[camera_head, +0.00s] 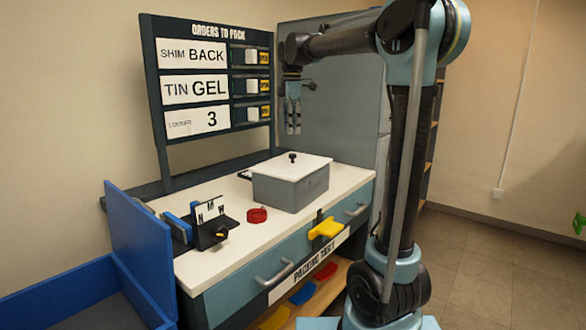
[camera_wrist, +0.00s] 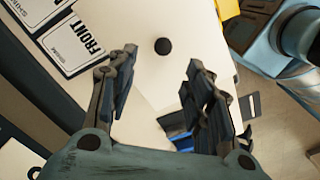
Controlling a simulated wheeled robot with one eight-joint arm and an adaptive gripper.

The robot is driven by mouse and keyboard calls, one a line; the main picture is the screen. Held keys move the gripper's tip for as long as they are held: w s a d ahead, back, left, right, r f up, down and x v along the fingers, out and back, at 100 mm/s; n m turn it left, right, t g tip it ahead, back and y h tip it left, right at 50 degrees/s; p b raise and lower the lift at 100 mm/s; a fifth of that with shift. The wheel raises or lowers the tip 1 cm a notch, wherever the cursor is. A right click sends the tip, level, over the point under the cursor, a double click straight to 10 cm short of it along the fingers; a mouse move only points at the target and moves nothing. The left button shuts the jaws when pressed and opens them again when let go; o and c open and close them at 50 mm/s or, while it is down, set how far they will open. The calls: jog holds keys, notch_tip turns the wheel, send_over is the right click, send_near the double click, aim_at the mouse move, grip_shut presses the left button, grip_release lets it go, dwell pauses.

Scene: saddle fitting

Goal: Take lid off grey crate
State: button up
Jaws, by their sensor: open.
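The grey crate (camera_head: 291,193) stands on the white bench top in the head view. Its white lid (camera_head: 315,163) is on it, with a small black knob (camera_head: 292,157) in the middle. My gripper (camera_head: 293,129) hangs above the crate, fingers pointing down, apart from the knob. In the wrist view my gripper (camera_wrist: 161,58) is open and empty. The black knob (camera_wrist: 162,46) shows between and slightly beyond the fingertips. The pale lid (camera_wrist: 165,20) is around it and blends with the bench.
A red round piece (camera_head: 257,215) and a black stand with letters (camera_head: 212,225) are left of the crate. An order board (camera_head: 210,75) rises behind. A blue bin (camera_head: 140,255) is front left. Printed cards (camera_wrist: 75,40) show in the wrist view.

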aim_at(293, 154)
notch_tip(293, 154, down, 6)
jog(key=shift+s+d+f, duration=0.1)
jog(key=shift+f, duration=1.25)
jog(key=shift+s+d+f, duration=0.1)
jog(key=shift+f, duration=1.25)
jog(key=shift+c, duration=0.6)
grip_shut()
